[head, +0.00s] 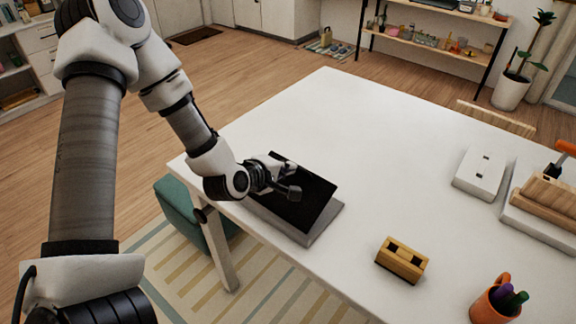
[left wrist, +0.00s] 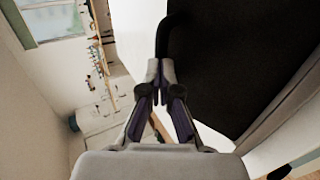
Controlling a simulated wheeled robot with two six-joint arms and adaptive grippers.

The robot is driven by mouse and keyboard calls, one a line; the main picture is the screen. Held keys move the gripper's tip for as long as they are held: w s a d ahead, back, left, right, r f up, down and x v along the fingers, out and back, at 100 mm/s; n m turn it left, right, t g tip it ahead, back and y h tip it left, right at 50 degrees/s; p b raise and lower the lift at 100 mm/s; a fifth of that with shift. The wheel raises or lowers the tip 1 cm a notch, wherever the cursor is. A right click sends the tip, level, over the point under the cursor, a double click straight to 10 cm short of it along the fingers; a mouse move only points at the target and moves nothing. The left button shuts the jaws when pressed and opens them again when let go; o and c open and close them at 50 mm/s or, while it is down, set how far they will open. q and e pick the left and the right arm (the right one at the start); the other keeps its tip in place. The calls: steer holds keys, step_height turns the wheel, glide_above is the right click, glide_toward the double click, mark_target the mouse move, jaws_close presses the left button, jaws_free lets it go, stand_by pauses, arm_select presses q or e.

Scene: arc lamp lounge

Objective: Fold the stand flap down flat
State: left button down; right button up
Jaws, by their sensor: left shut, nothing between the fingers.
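A flat black panel, which looks like the stand flap (head: 312,204), sits tilted above a grey base (head: 322,226) near the left edge of the white table. In the left wrist view the dark flap (left wrist: 235,60) fills the upper right, with the grey base (left wrist: 285,105) along its edge. My left gripper (head: 288,190) is over the flap's upper left part and hides some of it. Its fingers (left wrist: 161,72) are shut and empty. A black curved bar (left wrist: 164,38) shows just beyond the fingertips; I cannot tell whether they touch it. My right gripper is not in view.
On the white table (head: 330,120) are a yellow-brown block (head: 402,260), an orange mug with pens (head: 494,302), a white box (head: 481,172) and a wooden item on a white tray (head: 540,222). The table's middle and back are clear. A teal seat (head: 180,205) stands below the left edge.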

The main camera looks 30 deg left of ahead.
mark_target(297, 173)
arm_select(q)
steer(key=shift+s+r, duration=0.15)
steer(key=shift+s, duration=0.05)
steer(key=shift+w+g+p, duration=0.4)
steer(key=shift+w, duration=0.1)
steer(key=w+f+g, duration=0.1)
steer(key=w+f+g+p, duration=0.1)
steer(key=g, duration=0.1)
steer(key=shift+w+d+f+p, duration=0.1)
steer(key=shift+w+f+p, duration=0.05)
steer(key=shift+w+p, duration=0.15)
steer(key=f+b, duration=0.2)
steer(key=shift+w+d+f+g+b, duration=0.1)
steer(key=shift+w+f+g+b, duration=0.05)
steer(key=shift+w+g+b, duration=0.2)
steer(key=shift+w, duration=0.15)
